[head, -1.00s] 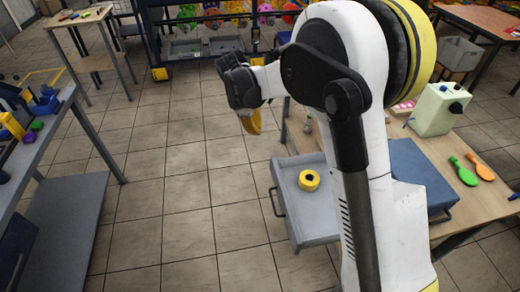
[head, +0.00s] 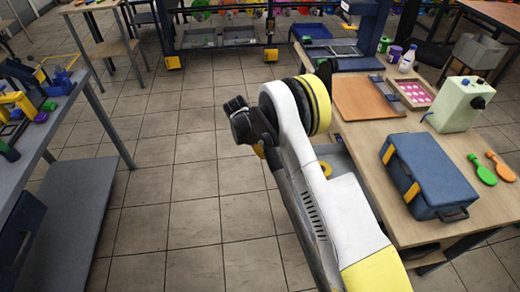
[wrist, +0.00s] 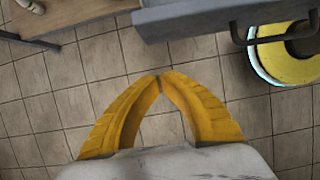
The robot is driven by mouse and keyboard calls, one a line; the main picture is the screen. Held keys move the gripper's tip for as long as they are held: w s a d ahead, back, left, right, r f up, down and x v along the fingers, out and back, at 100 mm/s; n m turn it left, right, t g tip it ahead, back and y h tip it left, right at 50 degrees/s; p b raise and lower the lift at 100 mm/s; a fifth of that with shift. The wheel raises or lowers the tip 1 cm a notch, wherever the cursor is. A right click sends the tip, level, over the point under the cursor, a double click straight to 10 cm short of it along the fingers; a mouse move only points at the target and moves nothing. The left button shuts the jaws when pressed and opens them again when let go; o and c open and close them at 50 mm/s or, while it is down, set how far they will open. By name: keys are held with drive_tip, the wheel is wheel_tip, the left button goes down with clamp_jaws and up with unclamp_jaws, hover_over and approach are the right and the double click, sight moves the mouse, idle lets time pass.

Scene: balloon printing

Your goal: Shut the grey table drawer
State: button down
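The grey table drawer (head: 338,157) stands out from the side of the wooden table in the head view, mostly hidden behind my arm. A yellow roll (head: 325,169) shows inside it. In the wrist view, the grey drawer (wrist: 185,20) is at the top, with a dark bar handle (wrist: 238,38) on its near side. My gripper (wrist: 160,78) has its yellow fingertips together, with nothing seen between them. It is apart from the drawer, with tiled floor showing between. In the head view the fingers are mostly hidden behind my wrist.
A grey bench (head: 50,118) stands at the left. Open tiled floor (head: 190,190) lies between bench and table.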

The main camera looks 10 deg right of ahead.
drive_tip(key=shift+d+f+b, duration=0.2)
drive_tip(key=shift+d+b, duration=0.05)
drive_tip(key=shift+d, duration=0.5)
drive_tip(key=shift+d+f+b, duration=0.15)
drive_tip(key=shift+d+b, duration=0.15)
drive_tip(key=shift+d, duration=0.45)
drive_tip(key=shift+d+f+b, duration=0.2)
drive_tip(key=shift+d+b, duration=0.05)
drive_tip(key=shift+d, duration=0.5)
drive_tip(key=d, duration=2.6)
drive_tip(key=shift+d+b, duration=0.35)
drive_tip(key=shift+d, duration=0.05)
drive_tip(key=shift+a, duration=0.1)
